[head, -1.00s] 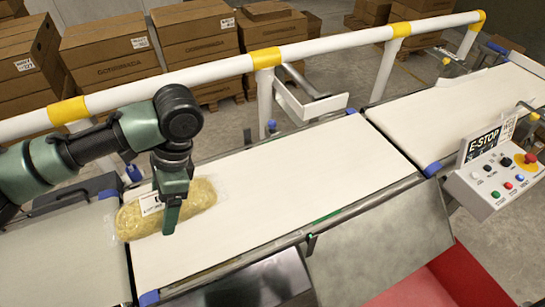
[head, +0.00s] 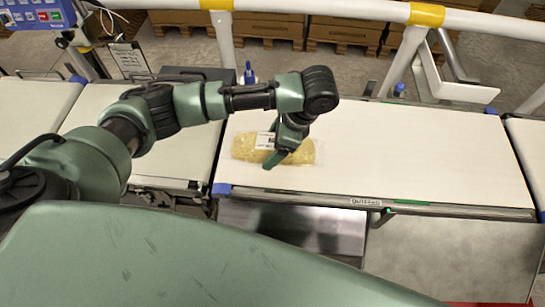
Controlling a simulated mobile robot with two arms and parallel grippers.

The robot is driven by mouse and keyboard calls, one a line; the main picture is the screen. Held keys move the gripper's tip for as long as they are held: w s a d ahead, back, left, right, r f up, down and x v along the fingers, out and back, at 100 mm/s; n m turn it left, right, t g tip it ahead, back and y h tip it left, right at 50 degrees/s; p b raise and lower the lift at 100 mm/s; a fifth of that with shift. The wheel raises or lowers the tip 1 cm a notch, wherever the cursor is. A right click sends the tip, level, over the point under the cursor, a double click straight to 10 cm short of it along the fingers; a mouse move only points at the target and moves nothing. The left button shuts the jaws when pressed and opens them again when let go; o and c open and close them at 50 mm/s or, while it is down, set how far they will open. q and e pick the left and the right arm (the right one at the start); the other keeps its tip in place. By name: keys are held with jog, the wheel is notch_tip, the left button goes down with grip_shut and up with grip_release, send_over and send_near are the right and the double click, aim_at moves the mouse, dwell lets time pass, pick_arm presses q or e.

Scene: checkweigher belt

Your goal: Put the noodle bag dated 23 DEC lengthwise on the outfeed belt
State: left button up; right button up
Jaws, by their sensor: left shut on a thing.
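The noodle bag (head: 302,154) is a clear pack of yellow noodles with a white label. It is at the left end of the white outfeed belt (head: 420,150), with its long side roughly along the belt's length. The date on the label is too small to read. My left gripper (head: 276,156) is shut on the bag near its middle, reaching down from above and hiding part of it. I cannot tell whether the bag rests fully on the belt. My right gripper is not in view.
A white guard rail (head: 330,10) with yellow joints runs behind the belts. Another belt (head: 150,120) lies left across a narrow gap. A control panel (head: 38,15) stands at the far left. The outfeed belt right of the bag is clear.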

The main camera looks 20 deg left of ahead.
pick_arm(q)
jog(key=shift+w+f+p, duration=0.1)
jog(key=shift+f+p, duration=0.25)
jog(key=shift+f, duration=2.3)
jog(key=shift+f, duration=0.1)
jog(key=o, duration=2)
jog(key=v, duration=1.2)
